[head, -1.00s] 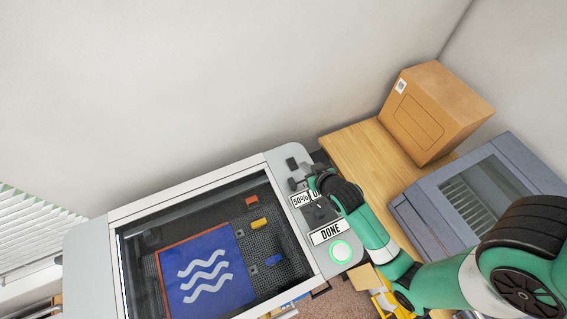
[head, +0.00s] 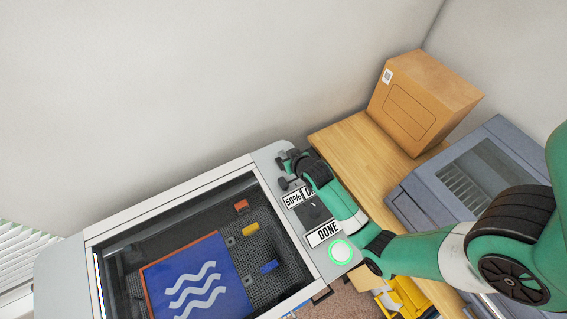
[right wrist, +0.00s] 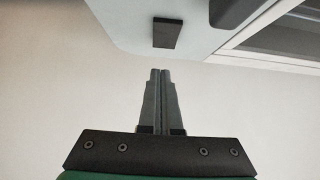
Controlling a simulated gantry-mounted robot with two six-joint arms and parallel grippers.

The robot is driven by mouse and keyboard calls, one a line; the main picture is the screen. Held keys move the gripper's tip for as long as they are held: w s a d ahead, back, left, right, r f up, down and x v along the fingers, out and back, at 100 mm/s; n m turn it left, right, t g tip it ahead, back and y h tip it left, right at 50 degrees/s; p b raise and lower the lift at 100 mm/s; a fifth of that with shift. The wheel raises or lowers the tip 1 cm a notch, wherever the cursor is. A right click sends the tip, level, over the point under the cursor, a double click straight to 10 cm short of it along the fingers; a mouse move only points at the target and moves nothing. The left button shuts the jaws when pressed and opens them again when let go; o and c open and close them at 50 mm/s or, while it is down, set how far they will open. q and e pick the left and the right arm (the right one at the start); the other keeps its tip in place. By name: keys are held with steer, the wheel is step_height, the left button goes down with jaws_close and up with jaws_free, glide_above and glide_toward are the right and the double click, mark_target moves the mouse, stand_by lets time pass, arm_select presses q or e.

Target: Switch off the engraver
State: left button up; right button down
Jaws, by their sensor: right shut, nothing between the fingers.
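The engraver (head: 170,193) is a pale grey machine with a glass lid and a control strip on its right. The strip has a "50%" label, a "DONE" label (head: 324,234) and a round button with a lit green ring (head: 340,251). My right gripper (head: 285,168) is over the far end of this strip, shut and empty. In the right wrist view its fingertips (right wrist: 160,75) point at a black rectangular piece (right wrist: 167,33) on the engraver's pale surface, with a small gap in the picture. In the head view the gripper hides that area. My left gripper is not in view.
A blue sheet with white waves (head: 195,285) lies under the lid beside small red, yellow and blue pieces. A cardboard box (head: 420,105) stands on the wooden table (head: 345,145) to the right. A grey-blue machine (head: 415,195) is near my right arm.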

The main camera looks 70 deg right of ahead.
mark_target(280, 158)
steer(key=shift+f, duration=1.55)
steer(key=shift+f+b, duration=0.3)
steer(key=shift+f, duration=0.1)
steer(key=shift+w+d+r, duration=0.1)
steer(key=shift+w, duration=0.1)
steer(key=shift+w+d+r, duration=0.2)
steer(key=shift+w+d, duration=0.25)
steer(key=shift+w, duration=0.15)
steer(key=shift+r, duration=0.1)
